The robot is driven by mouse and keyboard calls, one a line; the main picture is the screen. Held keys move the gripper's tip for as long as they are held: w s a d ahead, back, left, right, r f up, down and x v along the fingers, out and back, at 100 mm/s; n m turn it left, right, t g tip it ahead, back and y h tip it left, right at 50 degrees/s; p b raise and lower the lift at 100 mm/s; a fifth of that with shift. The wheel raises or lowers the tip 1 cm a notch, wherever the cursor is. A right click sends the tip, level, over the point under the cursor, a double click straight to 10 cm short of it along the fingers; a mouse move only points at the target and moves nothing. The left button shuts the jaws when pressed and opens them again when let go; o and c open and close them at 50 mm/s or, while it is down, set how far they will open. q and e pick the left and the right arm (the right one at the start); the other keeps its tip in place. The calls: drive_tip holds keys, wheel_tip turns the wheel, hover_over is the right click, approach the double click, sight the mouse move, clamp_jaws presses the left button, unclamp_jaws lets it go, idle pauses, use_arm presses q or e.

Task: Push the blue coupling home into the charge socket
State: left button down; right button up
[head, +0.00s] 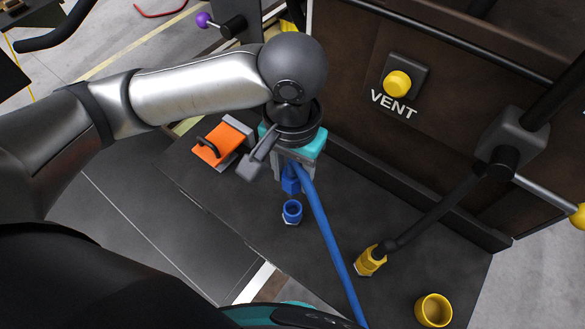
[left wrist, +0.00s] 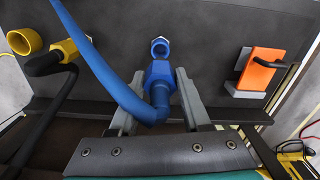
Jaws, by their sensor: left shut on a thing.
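The blue coupling (head: 291,184) is on the end of a blue hose (head: 326,230). My left gripper (head: 291,172) is shut on it from above, and the left wrist view shows the coupling (left wrist: 158,78) between the two grey fingers (left wrist: 157,92). The blue socket (head: 292,210), an open ring on a hex base, stands on the dark deck just below the coupling in the head view. A small gap shows between them there. In the left wrist view the socket (left wrist: 160,46) appears just beyond the coupling's end. My right gripper is not in view.
An orange block with a black handle (head: 222,143) stands left of the gripper. A wall with a yellow VENT button (head: 397,84) rises behind. The deck around the blue socket is clear.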

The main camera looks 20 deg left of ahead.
sight(293, 189)
use_arm(q)
wheel_tip(293, 189, down, 3)
drive_tip(key=shift+r+b, duration=0.15)
drive_tip(key=shift+b, duration=0.35)
drive_tip(key=shift+f+b, duration=0.4)
drive_tip(key=shift+f, duration=0.85)
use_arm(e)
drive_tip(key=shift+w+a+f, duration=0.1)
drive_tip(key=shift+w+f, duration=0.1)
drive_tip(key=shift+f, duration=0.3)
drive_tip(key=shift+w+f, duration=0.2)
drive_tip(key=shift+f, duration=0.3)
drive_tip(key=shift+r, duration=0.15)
use_arm(q)
drive_tip(key=shift+r+p, duration=0.1)
drive_tip(key=shift+p, duration=0.55)
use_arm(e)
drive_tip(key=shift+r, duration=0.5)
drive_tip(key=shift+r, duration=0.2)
use_arm(q)
drive_tip(key=shift+p, duration=0.55)
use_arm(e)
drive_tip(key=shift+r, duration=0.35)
use_arm(q)
drive_tip(key=shift+f+b, duration=0.45)
drive_tip(key=shift+f, duration=1.6)
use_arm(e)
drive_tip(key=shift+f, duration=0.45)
